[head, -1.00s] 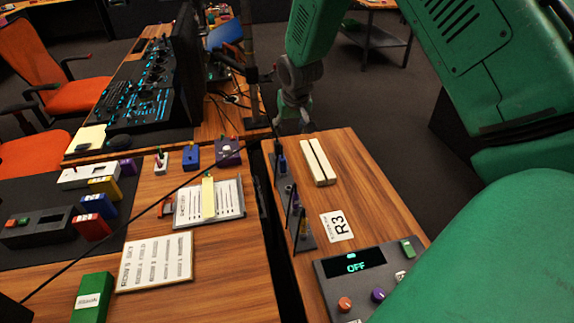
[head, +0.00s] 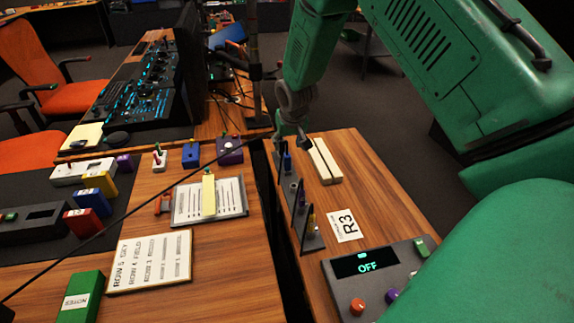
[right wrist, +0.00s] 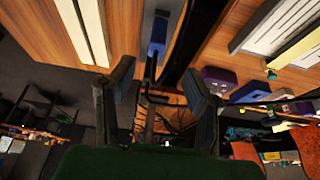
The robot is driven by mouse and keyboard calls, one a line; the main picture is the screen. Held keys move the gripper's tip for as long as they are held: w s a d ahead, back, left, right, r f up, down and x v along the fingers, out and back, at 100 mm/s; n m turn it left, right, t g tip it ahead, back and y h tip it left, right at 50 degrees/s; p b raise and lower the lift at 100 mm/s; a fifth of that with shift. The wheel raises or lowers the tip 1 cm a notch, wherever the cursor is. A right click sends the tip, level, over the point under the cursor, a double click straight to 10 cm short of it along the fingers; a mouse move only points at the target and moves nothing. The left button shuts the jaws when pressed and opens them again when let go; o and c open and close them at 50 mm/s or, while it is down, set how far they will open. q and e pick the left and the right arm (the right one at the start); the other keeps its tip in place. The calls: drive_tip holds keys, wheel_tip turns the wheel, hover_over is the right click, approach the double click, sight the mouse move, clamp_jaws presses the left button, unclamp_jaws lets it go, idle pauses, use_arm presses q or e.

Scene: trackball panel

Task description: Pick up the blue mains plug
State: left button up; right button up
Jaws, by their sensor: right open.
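A blue piece (head: 287,161), which looks like the blue mains plug, stands at the far end of a dark rack on the right-hand wooden table. In the right wrist view the blue piece (right wrist: 158,34) shows beyond the fingertips, between their lines. My right gripper (head: 291,140) is just above and behind the rack's far end in the head view, pointing down. In the right wrist view its two fingers (right wrist: 158,78) are spread apart with nothing held. The gripper partly hides the rack's far end. My left gripper is not in view.
The rack (head: 311,243) also holds a purple and a yellow piece between upright dividers. Two cream bars (head: 325,161) lie right of it. An R3 card (head: 346,225) and a control box reading OFF (head: 340,290) are nearer. A dark gap separates the left desk.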

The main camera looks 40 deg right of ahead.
sight(284, 157)
drive_tip(key=x, duration=0.2)
drive_tip(key=d+x, duration=0.1)
drive_tip(key=x, duration=0.2)
drive_tip(key=shift+s+d+f, duration=0.1)
drive_tip(key=shift+d+f, duration=0.1)
drive_tip(key=shift+f, duration=0.05)
drive_tip(key=x, duration=0.4)
drive_tip(key=shift+s+d, duration=0.1)
drive_tip(key=shift+d, duration=0.05)
drive_tip(key=shift+a, duration=0.4)
drive_tip(key=shift+a+r, duration=0.35)
drive_tip(key=shift+a, duration=0.55)
drive_tip(key=shift+c, duration=1.2)
drive_tip(key=c, duration=0.7)
drive_tip(key=shift+d+f, duration=0.2)
drive_tip(key=shift+d, duration=0.55)
clamp_jaws()
drive_tip(key=shift+d+f, duration=0.2)
drive_tip(key=shift+d, duration=0.05)
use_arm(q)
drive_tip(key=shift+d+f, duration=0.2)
use_arm(e)
drive_tip(key=shift+a, duration=0.1)
